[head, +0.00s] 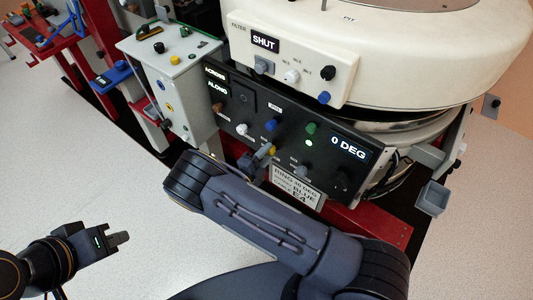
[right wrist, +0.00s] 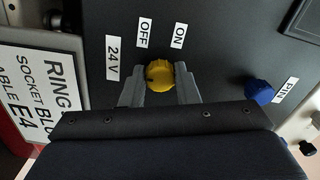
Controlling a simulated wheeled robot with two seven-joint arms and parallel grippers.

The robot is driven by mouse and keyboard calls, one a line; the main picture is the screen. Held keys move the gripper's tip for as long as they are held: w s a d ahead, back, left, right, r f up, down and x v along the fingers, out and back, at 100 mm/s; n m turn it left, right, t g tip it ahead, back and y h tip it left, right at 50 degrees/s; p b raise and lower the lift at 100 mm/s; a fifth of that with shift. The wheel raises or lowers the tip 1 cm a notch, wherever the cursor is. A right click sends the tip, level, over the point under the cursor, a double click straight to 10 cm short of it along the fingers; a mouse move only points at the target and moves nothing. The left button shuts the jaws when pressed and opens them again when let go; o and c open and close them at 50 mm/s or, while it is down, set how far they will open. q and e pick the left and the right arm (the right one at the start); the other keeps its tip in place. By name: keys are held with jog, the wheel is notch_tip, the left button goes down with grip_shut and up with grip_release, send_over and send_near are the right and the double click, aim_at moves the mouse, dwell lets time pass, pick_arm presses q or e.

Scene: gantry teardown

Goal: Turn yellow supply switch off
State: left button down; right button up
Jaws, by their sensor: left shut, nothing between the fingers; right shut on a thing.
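The yellow supply switch (right wrist: 160,73) is a round ribbed knob on a dark panel. In the right wrist view it sits beside a "24 V" label (right wrist: 113,60), with OFF and ON labels above it. I cannot tell which label the knob points to. It also shows small in the head view (head: 271,150). My right gripper (right wrist: 159,84) is shut on the knob, one finger on each side. My left gripper (head: 119,239) is shut and empty, low at the left of the head view, far from the panel.
A blue PIN knob (right wrist: 259,92) is right of the switch in the wrist view. The dark panel (head: 240,118) carries other knobs and a "0 DEG" display (head: 348,148). A ring placard (head: 297,187) hangs below. A grey box (head: 182,87) stands left. The floor around my left gripper is clear.

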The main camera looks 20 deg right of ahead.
jog(key=o, duration=1)
jog(key=shift+a, duration=0.1)
jog(key=v, duration=0.7)
jog(key=shift+s+a, duration=0.3)
